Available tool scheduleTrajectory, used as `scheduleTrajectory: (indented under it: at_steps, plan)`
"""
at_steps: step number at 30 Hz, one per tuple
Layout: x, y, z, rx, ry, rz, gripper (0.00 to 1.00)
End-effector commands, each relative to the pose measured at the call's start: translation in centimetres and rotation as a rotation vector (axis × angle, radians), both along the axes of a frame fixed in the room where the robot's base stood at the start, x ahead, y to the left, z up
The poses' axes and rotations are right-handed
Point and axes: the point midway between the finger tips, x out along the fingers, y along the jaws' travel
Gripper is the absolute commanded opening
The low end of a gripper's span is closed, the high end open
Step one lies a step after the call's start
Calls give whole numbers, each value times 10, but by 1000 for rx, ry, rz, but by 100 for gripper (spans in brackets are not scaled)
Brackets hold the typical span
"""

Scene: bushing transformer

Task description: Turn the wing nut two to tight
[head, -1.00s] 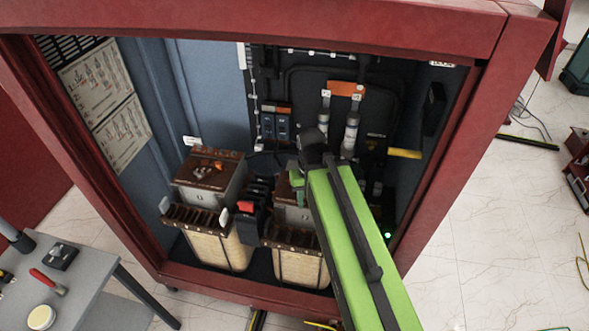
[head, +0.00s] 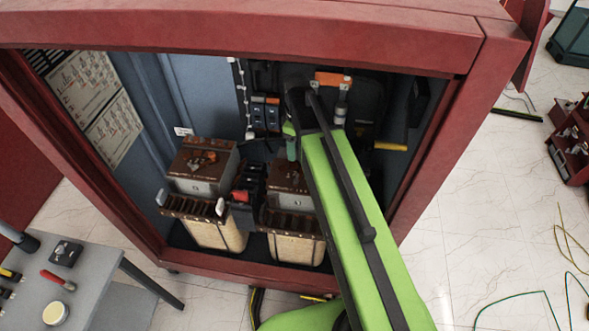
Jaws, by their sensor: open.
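Two bushing transformers stand side by side inside a red cabinet, with brown tops and pale ribbed bodies. The left transformer (head: 200,185) is in clear view, with a small orange-brown fitting (head: 205,157) on its top. I cannot tell whether this is a wing nut. The right transformer (head: 283,203) is partly covered by my green arm. I cannot make out wing nut two. My arm reaches into the cabinet from the lower right, its dark end joint above and behind the right transformer. The jaws of my gripper are hidden, so their contact with anything cannot be seen.
The red cabinet frame (head: 250,25) surrounds the opening. Fuses and an orange block (head: 332,79) are on the back wall, a yellow bar (head: 390,147) to the right. A grey table (head: 88,270) with tools stands lower left. Cables (head: 520,293) lie on the floor at right.

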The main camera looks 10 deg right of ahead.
Motion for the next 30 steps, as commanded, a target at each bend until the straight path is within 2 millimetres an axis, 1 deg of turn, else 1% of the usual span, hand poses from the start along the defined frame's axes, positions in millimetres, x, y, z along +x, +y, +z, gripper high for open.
scheduleTrajectory:
  at_steps: [1,5,8,11,14,17,30]
  plan:
    - [4,0,4,0,0,26,65]
    - [3,0,1,0,0,46,65]
    - [3,1,-4,0,0,45,65]
    - [3,1,-14,0,0,44,65]
    - [3,1,-30,0,0,44,65]
    - [3,1,-50,0,0,44,65]
    - [3,2,-142,0,0,43,65]
